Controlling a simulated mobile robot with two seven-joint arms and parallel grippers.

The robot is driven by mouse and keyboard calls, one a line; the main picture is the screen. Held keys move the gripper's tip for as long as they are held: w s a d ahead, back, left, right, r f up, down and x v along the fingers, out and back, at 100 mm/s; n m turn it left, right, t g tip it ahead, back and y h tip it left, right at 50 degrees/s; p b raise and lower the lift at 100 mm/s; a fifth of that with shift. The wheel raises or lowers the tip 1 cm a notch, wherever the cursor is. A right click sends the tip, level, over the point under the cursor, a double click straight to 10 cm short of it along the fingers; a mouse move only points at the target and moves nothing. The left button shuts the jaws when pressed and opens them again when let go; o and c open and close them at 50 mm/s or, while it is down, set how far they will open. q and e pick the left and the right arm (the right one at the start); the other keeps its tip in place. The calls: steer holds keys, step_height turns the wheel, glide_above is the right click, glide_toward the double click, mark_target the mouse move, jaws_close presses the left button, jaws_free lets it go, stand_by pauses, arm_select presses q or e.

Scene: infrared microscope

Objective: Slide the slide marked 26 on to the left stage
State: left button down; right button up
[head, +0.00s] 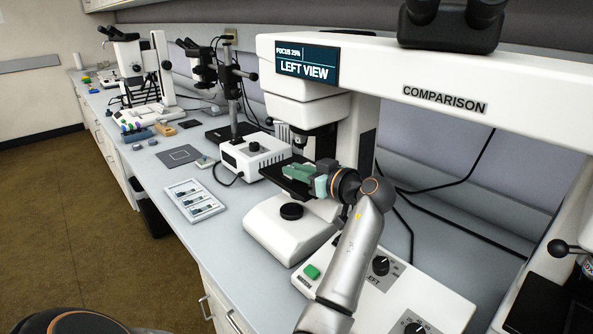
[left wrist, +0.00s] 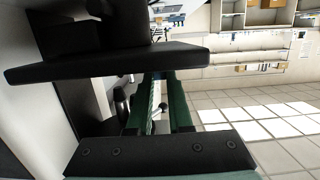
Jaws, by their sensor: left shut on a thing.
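My left gripper (head: 303,172), with green fingers, is at the black left stage (head: 283,182) of the comparison microscope, under its objective. In the left wrist view the fingers (left wrist: 161,105) are beside the dark stage plate (left wrist: 105,65). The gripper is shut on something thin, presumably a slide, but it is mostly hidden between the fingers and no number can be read. I cannot tell whether it touches the stage. My right gripper is not in view.
A white slide tray (head: 169,191) with several slides lies on the bench left of the microscope. A white box with a knob (head: 253,149) stands behind the stage. A control panel (head: 420,290) with a green button lies in front. The screen (head: 306,66) reads LEFT VIEW, focus 25%.

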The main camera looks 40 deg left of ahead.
arm_select(q)
steer(key=shift+f, duration=0.2)
steer(key=shift+c, duration=1.8)
jaws_free()
